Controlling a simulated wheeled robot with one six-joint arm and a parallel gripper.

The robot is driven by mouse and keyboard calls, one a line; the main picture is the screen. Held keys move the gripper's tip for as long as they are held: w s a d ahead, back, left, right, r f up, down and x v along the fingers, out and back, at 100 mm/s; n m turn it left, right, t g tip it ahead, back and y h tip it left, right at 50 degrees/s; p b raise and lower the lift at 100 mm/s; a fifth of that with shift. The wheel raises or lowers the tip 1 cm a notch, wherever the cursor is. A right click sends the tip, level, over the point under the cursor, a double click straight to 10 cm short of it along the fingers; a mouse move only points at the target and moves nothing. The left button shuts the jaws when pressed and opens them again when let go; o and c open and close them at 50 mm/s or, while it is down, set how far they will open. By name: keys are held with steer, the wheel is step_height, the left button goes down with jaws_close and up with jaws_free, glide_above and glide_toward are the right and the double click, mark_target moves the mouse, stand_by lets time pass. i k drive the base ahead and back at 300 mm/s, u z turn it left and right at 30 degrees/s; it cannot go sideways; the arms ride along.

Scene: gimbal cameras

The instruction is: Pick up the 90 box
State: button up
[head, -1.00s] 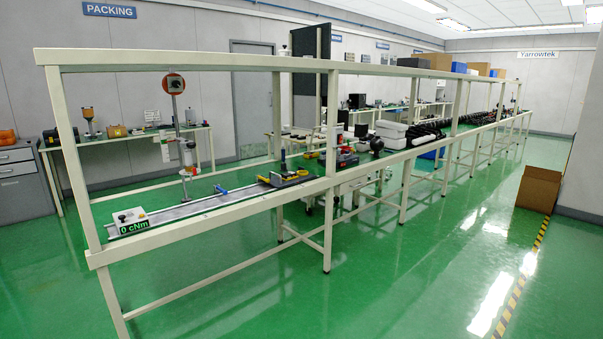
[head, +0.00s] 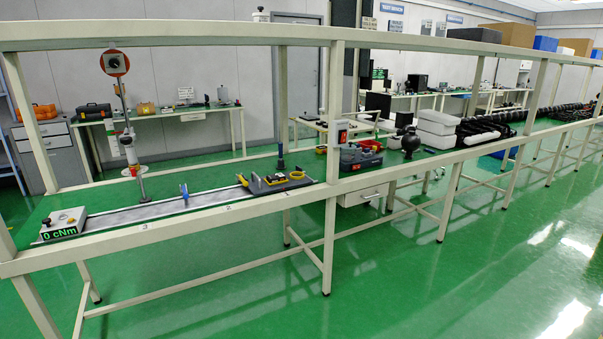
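I cannot make out a box marked 90 in the head view. Two white boxes (head: 436,128), one on the other, stand on the long bench (head: 320,188) right of centre; no number is readable on them. Brown cardboard boxes (head: 507,35) sit high up at the back right, also without readable marks. My gripper is not in view.
The bench's cream frame, with posts and a top rail (head: 200,38), crosses the view. A grey device reading "0 cNm" (head: 64,224) sits at its left end, and a blue-grey toolbox (head: 361,156) near the middle. Green floor (head: 400,290) in front is clear.

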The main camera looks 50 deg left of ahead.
mark_target(276, 177)
steer(key=i, duration=1.05)
steer(key=u, duration=3)
steer(key=i, duration=2.85)
steer(key=z, duration=1)
